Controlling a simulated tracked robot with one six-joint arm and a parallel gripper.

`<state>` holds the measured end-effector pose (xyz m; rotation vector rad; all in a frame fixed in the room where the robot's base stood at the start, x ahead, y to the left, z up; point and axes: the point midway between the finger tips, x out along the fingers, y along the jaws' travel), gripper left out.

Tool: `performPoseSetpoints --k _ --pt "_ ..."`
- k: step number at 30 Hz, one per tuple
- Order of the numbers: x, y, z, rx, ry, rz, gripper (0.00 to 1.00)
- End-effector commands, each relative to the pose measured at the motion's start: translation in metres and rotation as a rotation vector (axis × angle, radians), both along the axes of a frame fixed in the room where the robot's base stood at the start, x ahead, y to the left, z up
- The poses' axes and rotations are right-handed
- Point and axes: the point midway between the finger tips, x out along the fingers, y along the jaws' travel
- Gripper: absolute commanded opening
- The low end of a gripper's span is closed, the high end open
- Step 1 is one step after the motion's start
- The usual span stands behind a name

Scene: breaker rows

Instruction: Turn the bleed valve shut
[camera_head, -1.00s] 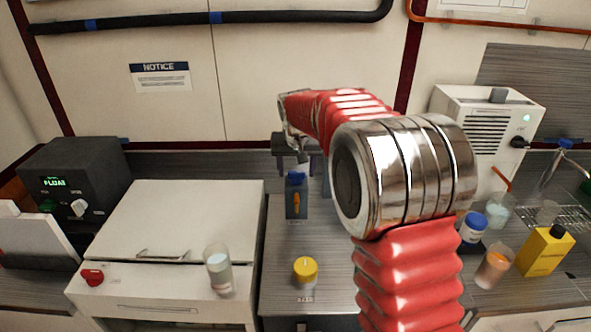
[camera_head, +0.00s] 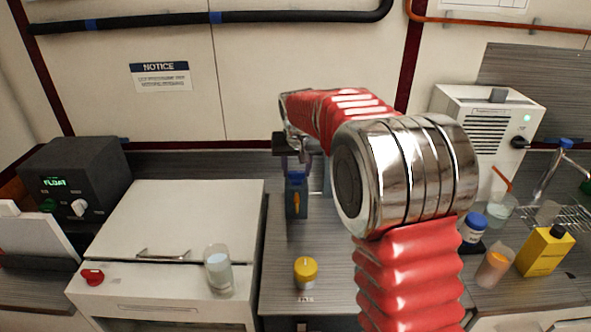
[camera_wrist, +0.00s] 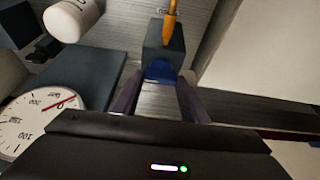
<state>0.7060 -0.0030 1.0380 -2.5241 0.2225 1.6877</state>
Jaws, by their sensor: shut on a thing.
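A dark grey-blue block with an orange lever-like piece on its front (camera_head: 296,199) stands on the counter in the head view, left of my arm. It looks like the bleed valve. In the wrist view the block (camera_wrist: 164,45) is at the top centre, with a blue knob-like part (camera_wrist: 160,70) on its near side. My gripper (camera_wrist: 162,82) has its two purple fingers on either side of this blue part and is shut on it. In the head view my gripper (camera_head: 296,168) reaches the block's top from behind. The fingertip contact is partly hidden.
A round white gauge (camera_wrist: 38,122) is at the left of the wrist view, beside a white cylinder (camera_wrist: 70,18). A yellow-lided jar (camera_head: 305,272) stands in front of the block. A glass (camera_head: 218,268) stands on the white cabinet (camera_head: 180,215) to the left.

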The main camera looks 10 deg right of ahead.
Motion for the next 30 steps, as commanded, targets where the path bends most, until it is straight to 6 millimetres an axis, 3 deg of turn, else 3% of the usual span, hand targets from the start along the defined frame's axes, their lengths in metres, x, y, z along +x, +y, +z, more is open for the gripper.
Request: performPoseSetpoints --k 11,30 --pt "0.0 -0.0009 0.0002 0.003 -0.001 0.142 0.18" --pt "0.0012 -0.005 0.0001 0.003 -0.001 0.584 0.18"
